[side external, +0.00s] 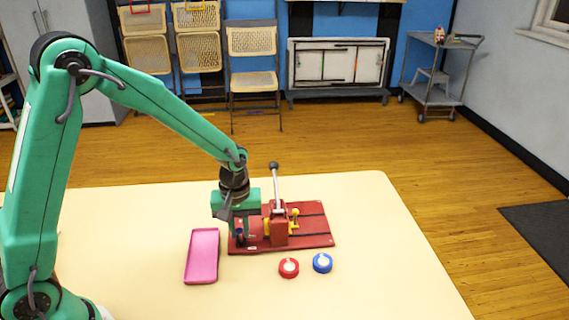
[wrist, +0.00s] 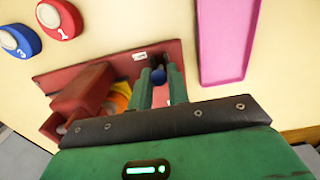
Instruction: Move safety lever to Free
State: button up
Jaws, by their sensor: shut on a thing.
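A red press-like device (side external: 318,238) stands on the table, with a red block and a tall grey lever (side external: 277,185) with a dark knob, upright and slightly tilted. My gripper (side external: 240,236) is low at the device's left end. In the wrist view my gripper (wrist: 159,78) has its two green fingers closed around a small part with a blue knob (wrist: 158,75). I take this part to be the safety lever; its lower portion is hidden by the fingers. A small white label (wrist: 139,57) lies on the base near the fingertips; I cannot read it.
A pink tray (side external: 202,254) lies left of the device. A red round piece (side external: 288,268) and a blue round piece (side external: 322,263) lie in front. Yellow parts (side external: 294,222) sit on the device's right side. The table's right part is clear.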

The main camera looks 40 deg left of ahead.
jog(key=shift+w+a, duration=0.1)
jog(key=shift+w, duration=0.05)
jog(key=shift+w+a+r, duration=0.1)
jog(key=shift+w+a, duration=0.4)
dwell(0.4)
jog(key=shift+w+a, duration=0.55)
grip_shut()
jog(key=shift+c, duration=0.2)
grip_release()
jog(key=o, duration=0.3)
